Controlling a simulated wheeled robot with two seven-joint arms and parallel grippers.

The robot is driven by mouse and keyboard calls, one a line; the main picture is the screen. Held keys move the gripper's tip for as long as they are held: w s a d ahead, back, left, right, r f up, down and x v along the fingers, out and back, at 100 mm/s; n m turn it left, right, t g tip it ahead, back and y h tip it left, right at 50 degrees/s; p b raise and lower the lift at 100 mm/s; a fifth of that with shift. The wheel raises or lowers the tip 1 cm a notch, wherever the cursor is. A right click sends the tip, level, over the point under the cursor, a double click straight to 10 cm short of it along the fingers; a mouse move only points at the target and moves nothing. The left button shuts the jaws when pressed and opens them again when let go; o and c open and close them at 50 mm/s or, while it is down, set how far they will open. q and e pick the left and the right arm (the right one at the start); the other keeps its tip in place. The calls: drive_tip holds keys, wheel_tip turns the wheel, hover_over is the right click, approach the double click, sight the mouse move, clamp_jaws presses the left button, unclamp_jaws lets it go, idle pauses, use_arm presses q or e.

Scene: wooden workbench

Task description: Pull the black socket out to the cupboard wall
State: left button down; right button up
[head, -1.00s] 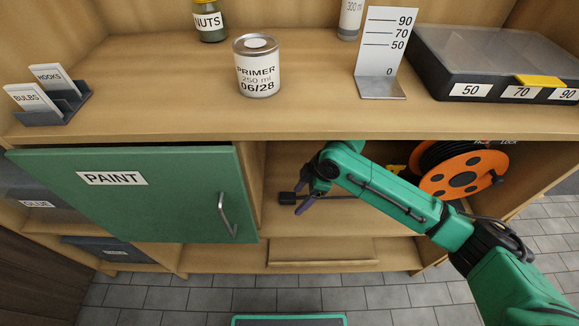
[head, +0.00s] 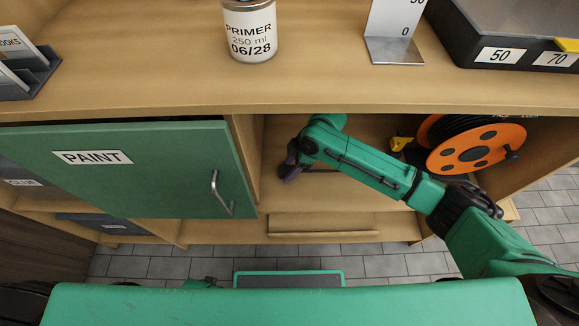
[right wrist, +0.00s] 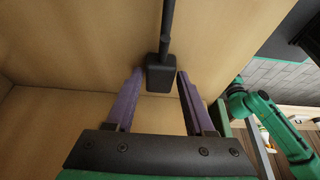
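The black socket (right wrist: 160,72) shows in the right wrist view, with its black cable (right wrist: 167,28) running away from it. It stands between the tips of the two purple fingers of my right gripper (right wrist: 160,80). The fingers are open, with a gap on each side of the socket. In the head view my right gripper (head: 289,166) is inside the open cupboard bay, near its left wall (head: 245,155). The socket is hidden behind the gripper there. The orange cable reel (head: 476,149) stands at the right of the bay. My left gripper is not visible.
A green PAINT door (head: 130,168) with a metal handle (head: 220,193) closes the bay to the left. The benchtop (head: 330,90) overhangs the bay and holds a primer can (head: 250,30). A yellow piece (head: 400,143) sits beside the reel. The bay's front is open.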

clamp_jaws()
idle(1.2)
